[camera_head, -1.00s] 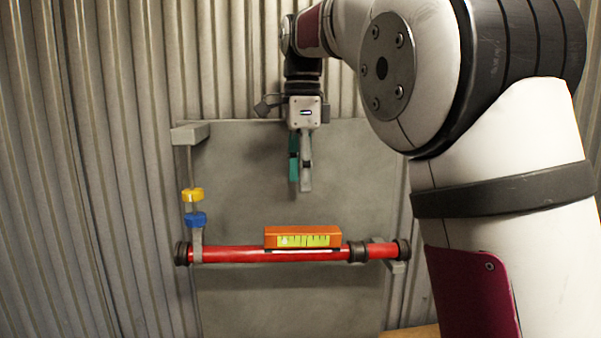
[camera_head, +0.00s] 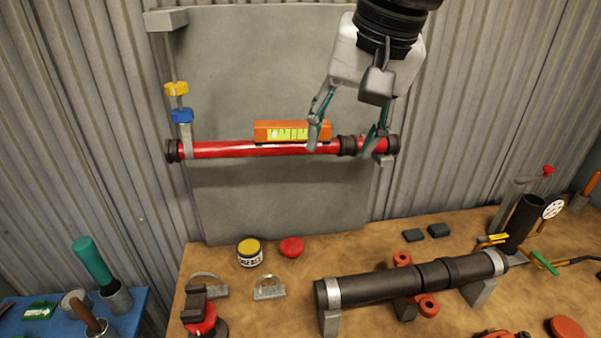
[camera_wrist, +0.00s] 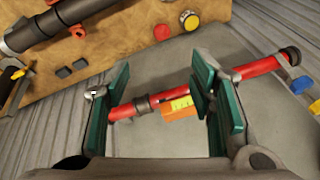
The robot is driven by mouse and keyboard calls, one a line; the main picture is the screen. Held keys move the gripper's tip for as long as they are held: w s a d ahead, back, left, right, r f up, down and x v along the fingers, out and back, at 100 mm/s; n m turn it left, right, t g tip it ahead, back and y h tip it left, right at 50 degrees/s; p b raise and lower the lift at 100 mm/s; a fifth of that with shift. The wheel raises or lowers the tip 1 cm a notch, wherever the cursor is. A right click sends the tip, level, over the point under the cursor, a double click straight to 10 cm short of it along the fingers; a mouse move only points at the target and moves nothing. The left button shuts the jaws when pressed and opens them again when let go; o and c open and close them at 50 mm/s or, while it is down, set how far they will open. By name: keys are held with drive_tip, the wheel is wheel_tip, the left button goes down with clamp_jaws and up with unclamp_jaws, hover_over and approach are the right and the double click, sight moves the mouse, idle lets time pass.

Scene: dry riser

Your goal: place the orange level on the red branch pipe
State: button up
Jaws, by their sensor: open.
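The red branch pipe (camera_head: 230,149) runs level across the grey panel, with dark couplings near its ends. The orange level (camera_head: 265,129), with a yellow-green scale, sits along the top of the pipe, right of its middle. My gripper (camera_head: 340,147) is open, its fingers pointing down in front of the pipe's right part. In the head view one finger overlaps the level's right end. In the wrist view the level (camera_wrist: 181,106) and the pipe (camera_wrist: 262,67) show between and behind the open fingers (camera_wrist: 162,115); part of the level is hidden by a finger.
A blue knob (camera_head: 182,115) and a yellow knob (camera_head: 176,88) are on the rod at left. Below, a wooden bench (camera_head: 225,265) holds a dark pipe (camera_head: 385,285) on stands, a yellow-lidded jar (camera_head: 249,252) and a red cap (camera_head: 292,247). The panel below the red pipe is clear.

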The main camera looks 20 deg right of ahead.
drive_tip(key=s+f+n+t, duration=0.1)
drive_tip(key=s+f+n, duration=0.5)
drive_tip(key=s+f, duration=0.1)
drive_tip(key=shift+s+a+f+t+h, duration=0.25)
drive_tip(key=shift+a+f+t+h, duration=0.05)
drive_tip(key=shift+f, duration=0.2)
idle(1.3)
